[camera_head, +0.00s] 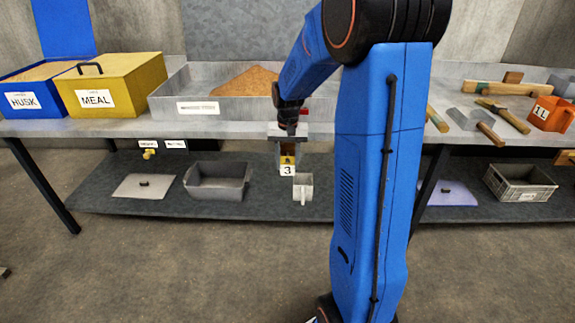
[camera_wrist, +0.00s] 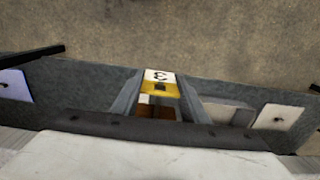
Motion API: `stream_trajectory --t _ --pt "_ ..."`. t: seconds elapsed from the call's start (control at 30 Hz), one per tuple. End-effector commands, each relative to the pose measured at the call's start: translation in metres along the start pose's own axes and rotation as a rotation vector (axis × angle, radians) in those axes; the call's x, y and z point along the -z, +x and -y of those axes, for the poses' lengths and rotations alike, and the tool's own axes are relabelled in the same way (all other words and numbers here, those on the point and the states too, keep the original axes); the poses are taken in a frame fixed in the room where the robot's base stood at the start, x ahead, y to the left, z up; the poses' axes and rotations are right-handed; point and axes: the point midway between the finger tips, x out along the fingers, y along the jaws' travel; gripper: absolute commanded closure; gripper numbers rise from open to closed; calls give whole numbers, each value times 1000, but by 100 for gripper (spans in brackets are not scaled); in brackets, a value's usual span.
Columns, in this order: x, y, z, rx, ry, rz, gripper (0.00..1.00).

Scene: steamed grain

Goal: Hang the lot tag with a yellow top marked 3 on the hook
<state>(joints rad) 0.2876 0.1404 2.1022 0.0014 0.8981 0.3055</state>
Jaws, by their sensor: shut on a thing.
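The lot tag (camera_head: 287,166) has a yellow top and a white lower part marked 3. My gripper (camera_head: 287,155) is shut on it, and it hangs in front of the workbench's front edge, above the lower shelf as pictured. In the wrist view the tag (camera_wrist: 159,78) sits between the two fingers (camera_wrist: 158,92), with its 3 upside down. Two small white labels (camera_head: 148,143) are on the bench front at the left. A small yellow thing (camera_head: 149,153) is below the left label. I cannot make out the hook for certain.
The bench top holds a blue HUSK bin (camera_head: 24,100), a yellow MEAL bin (camera_head: 113,85) and a metal tray (camera_head: 172,101) of grain. Tools lie at the right.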

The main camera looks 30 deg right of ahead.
Motion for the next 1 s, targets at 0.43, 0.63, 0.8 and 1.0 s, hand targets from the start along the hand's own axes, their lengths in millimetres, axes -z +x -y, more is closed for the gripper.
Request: stream_trajectory --t 0.43,0.63,0.8,1.0 --pt "20 3 0 0 0 1 81" --pt "24 3 0 0 0 1 81" --pt "26 3 0 0 0 1 81" --pt "26 3 0 0 0 1 81"
